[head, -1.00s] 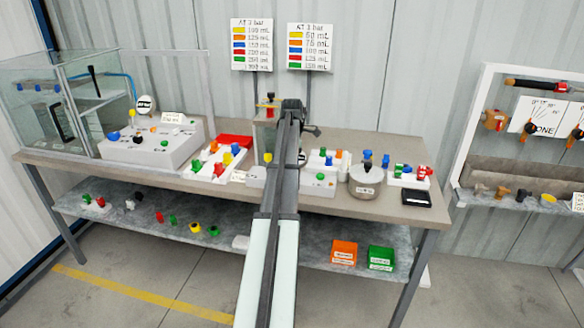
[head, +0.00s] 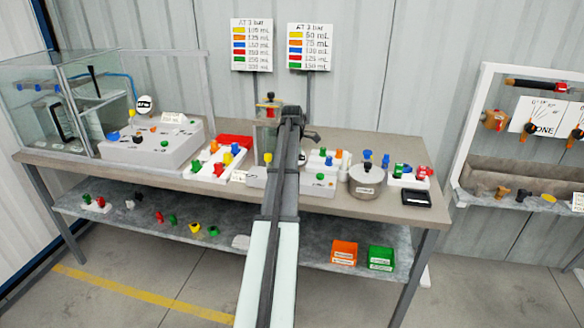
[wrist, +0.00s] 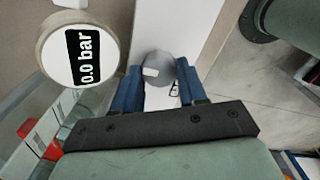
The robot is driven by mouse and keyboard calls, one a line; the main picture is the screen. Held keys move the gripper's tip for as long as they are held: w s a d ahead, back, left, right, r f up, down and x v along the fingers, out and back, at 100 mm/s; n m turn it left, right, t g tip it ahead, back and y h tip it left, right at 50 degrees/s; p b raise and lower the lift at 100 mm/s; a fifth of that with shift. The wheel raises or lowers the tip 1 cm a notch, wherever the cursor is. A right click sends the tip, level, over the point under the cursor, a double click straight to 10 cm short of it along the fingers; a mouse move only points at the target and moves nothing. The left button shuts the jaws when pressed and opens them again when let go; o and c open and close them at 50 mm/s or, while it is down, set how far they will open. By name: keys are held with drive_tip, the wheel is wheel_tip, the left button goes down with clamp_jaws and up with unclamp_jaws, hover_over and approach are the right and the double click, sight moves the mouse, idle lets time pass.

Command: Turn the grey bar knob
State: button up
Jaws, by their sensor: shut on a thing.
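In the wrist view, the grey bar knob (wrist: 158,66) is a round grey piece with a small white mark on top, on a white panel (wrist: 178,22). My gripper (wrist: 160,77) has its two blue fingers on either side of the knob and is shut on it. The undersides of the knob and the fingertips are hidden. In the head view, my arm reaches over the middle of the bench and hides the knob and fingertips.
A round gauge reading 0.0 bar (wrist: 82,57) stands close to the left of my gripper in the wrist view. Panels with coloured knobs lie on both sides.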

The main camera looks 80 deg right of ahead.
drive_tip(key=c, duration=0.3)
drive_tip(key=shift+m, duration=0.3)
